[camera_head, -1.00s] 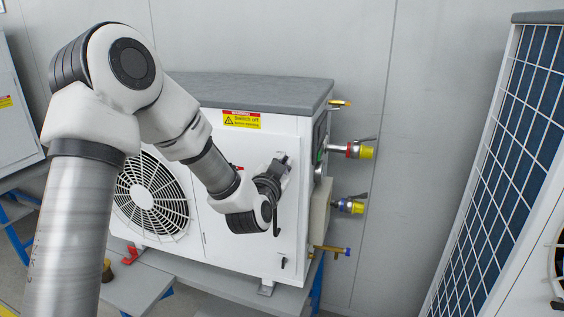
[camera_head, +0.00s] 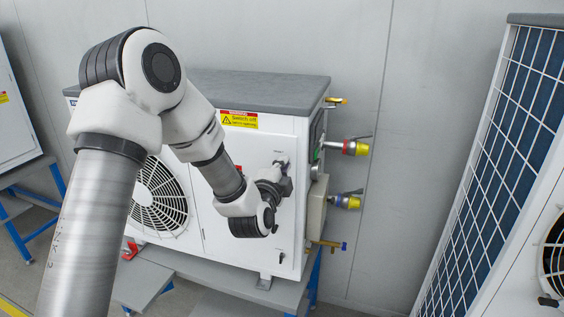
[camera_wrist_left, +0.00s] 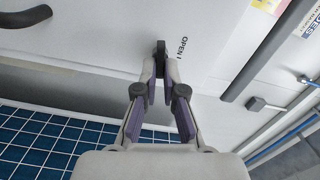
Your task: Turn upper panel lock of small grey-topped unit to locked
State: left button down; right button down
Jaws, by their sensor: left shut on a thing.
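The small grey-topped unit (camera_head: 265,95) is a white box with a fan grille on its front, behind my left arm. My left gripper (camera_head: 280,165) is at the upper right of its front panel. The left wrist view shows its fingertips (camera_wrist_left: 161,62) shut on the small black upper panel lock (camera_wrist_left: 161,46). The word OPEN is printed on the white panel just right of this lock. In the head view the gripper largely hides the lock. My right gripper is in neither view.
A lower panel lock (camera_head: 281,257) sits below on the same front. A tall unit with a blue finned grille (camera_head: 510,150) stands at the right. A grey wall is behind.

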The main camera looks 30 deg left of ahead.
pick_arm(q)
jog(key=shift+f+m+p, duration=0.1)
jog(key=shift+m+p, duration=0.25)
jog(key=shift+m, duration=0.85)
jog(key=c, duration=1.3)
grip_release()
jog(key=shift+d, duration=0.1)
jog(key=v, duration=0.7)
jog(key=shift+s+d, duration=0.1)
jog(key=shift+s, duration=0.1)
jog(key=shift+f, duration=0.15)
